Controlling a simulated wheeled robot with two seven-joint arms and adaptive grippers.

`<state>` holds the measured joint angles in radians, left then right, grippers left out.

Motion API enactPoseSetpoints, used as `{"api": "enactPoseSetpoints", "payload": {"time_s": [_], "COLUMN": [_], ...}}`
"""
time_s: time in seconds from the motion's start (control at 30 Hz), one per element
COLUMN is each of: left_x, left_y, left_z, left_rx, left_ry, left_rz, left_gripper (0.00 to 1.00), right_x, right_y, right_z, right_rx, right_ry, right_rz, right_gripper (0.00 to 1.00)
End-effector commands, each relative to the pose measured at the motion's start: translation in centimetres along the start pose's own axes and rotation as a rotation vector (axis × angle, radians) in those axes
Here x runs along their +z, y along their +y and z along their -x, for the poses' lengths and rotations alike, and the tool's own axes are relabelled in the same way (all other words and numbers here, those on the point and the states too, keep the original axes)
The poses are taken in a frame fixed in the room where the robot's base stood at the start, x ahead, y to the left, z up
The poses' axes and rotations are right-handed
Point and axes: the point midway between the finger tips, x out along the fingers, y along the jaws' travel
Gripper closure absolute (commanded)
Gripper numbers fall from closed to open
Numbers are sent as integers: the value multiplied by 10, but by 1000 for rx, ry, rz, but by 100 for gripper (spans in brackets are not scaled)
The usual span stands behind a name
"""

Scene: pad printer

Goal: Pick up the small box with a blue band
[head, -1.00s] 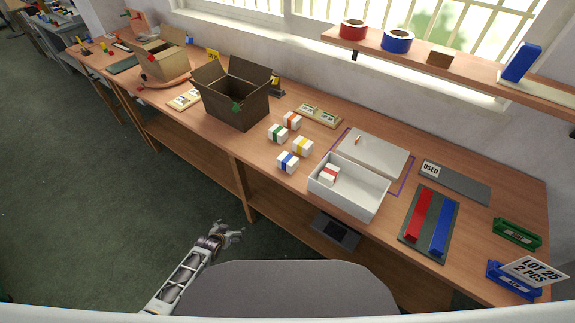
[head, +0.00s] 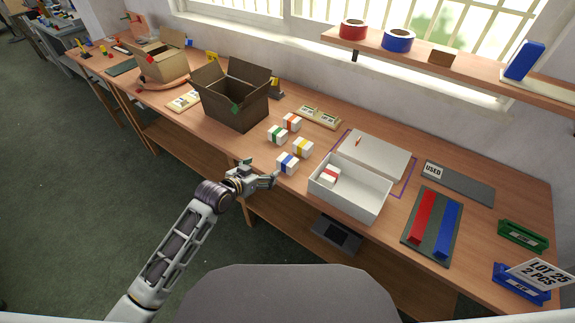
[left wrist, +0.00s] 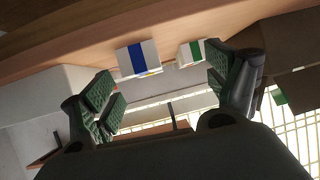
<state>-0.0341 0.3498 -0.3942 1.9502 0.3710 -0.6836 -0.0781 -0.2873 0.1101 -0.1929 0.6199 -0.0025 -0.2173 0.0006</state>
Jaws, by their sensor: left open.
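The small white box with a blue band (head: 287,163) stands on the wooden table near its front edge, left of the white tray. My left gripper (head: 262,177) is at the table's front edge, just left of this box and apart from it. In the left wrist view the blue-banded box (left wrist: 138,58) shows beyond and between the spread fingers of the open, empty left gripper (left wrist: 165,90). My right gripper is not in view.
Close by stand small boxes with a green band (head: 277,135), a yellow band (head: 302,147) and a red-orange band (head: 292,122). A white tray (head: 372,206) holds a red-banded box (head: 329,175). An open brown carton (head: 235,108) stands behind left.

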Motion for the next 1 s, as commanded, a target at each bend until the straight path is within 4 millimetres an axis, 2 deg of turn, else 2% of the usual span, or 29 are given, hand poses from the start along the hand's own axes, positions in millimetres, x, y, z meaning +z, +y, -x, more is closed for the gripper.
{"api": "enactPoseSetpoints", "payload": {"time_s": [0.03,0.1,0.33,0.77,1.0], "left_x": [-12,-23,-34,-34,-34], "left_y": [9,19,36,36,38], "left_z": [7,15,29,27,10], "left_rx": [19,43,85,86,86], "left_ry": [8,9,-13,-14,-14], "left_rz": [-7,-14,-30,-30,-29], "left_gripper": [12,12,12,12,12], "right_x": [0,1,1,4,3], "right_y": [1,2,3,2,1], "right_z": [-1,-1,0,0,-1], "right_rx": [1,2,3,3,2], "right_ry": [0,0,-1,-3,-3], "right_rz": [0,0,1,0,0], "right_gripper": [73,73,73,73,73]}}
